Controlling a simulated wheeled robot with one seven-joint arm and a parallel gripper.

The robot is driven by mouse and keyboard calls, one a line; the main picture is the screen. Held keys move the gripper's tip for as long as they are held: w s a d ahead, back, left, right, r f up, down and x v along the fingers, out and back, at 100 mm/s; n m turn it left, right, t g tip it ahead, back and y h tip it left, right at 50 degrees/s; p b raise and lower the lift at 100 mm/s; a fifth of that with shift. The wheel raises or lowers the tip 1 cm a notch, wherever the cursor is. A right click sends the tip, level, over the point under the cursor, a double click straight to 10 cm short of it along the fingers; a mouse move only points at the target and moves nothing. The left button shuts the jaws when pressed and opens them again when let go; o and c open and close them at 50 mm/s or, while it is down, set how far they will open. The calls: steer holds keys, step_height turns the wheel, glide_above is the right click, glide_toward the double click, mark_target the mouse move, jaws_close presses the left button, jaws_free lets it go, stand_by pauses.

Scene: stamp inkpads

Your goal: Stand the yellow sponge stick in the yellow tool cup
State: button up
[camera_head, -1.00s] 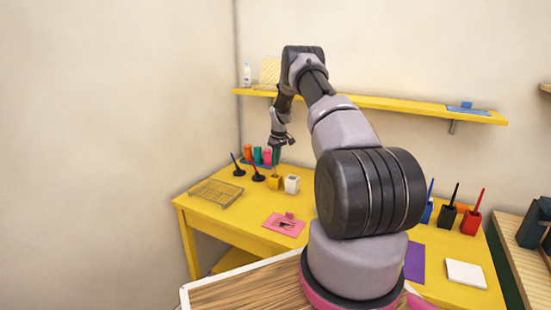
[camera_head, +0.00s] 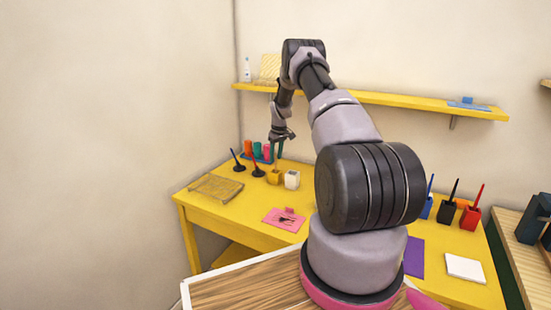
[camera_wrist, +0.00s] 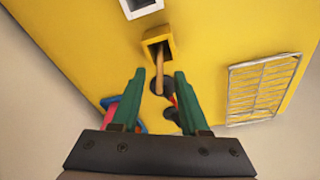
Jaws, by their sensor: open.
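The yellow tool cup (camera_head: 274,178) stands on the yellow table, left of a white cup. It also shows near the top middle of the wrist view (camera_wrist: 149,38). The sponge stick (camera_wrist: 160,72) stands in the cup, its tan handle rising out of the opening. In the head view the handle (camera_head: 276,166) looks roughly upright above the cup. My gripper (camera_wrist: 160,75) is open above the cup, its green fingers on either side of the handle with gaps showing. The sponge end is hidden inside the cup.
The white cup (camera_head: 292,180) stands close to the right. A wire rack (camera_head: 217,187) lies at left. A pink card (camera_head: 284,219) lies in front. A yellow shelf (camera_head: 400,101) runs above.

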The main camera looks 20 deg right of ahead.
step_height(320, 180, up, 10)
steer(key=s, duration=0.1)
steer(key=shift+s+d, duration=0.2)
steer(key=shift+s, duration=0.05)
steer(key=shift+f, duration=0.1)
stand_by(0.6)
steer(key=s+a+r+m+t, duration=0.1)
steer(key=s+a+r, duration=0.35)
steer(key=r, duration=0.55)
steer(key=s+a+r+m+t, duration=0.1)
steer(key=s+a+r, duration=0.4)
steer(key=r, duration=0.4)
steer(key=s+a+r+m, duration=0.1)
steer(key=s+a+r, duration=0.2)
steer(key=s+r, duration=0.5)
steer(key=s+a+r+m+t, duration=0.1)
steer(key=s+a+r, duration=0.25)
steer(key=s, duration=0.25)
steer(key=s+a+r+m+t, duration=0.1)
steer(key=s+a+r, duration=0.1)
steer(key=s+r, duration=0.4)
steer(key=s+a+f+m, duration=0.1)
steer(key=s+a, duration=0.1)
steer(key=s, duration=0.7)
steer(key=s+a+f+m+t+y, duration=0.1)
steer(key=s+a+f, duration=0.1)
steer(key=s, duration=0.7)
steer(key=shift+a+f+y, duration=0.15)
steer(key=shift+y, duration=0.15)
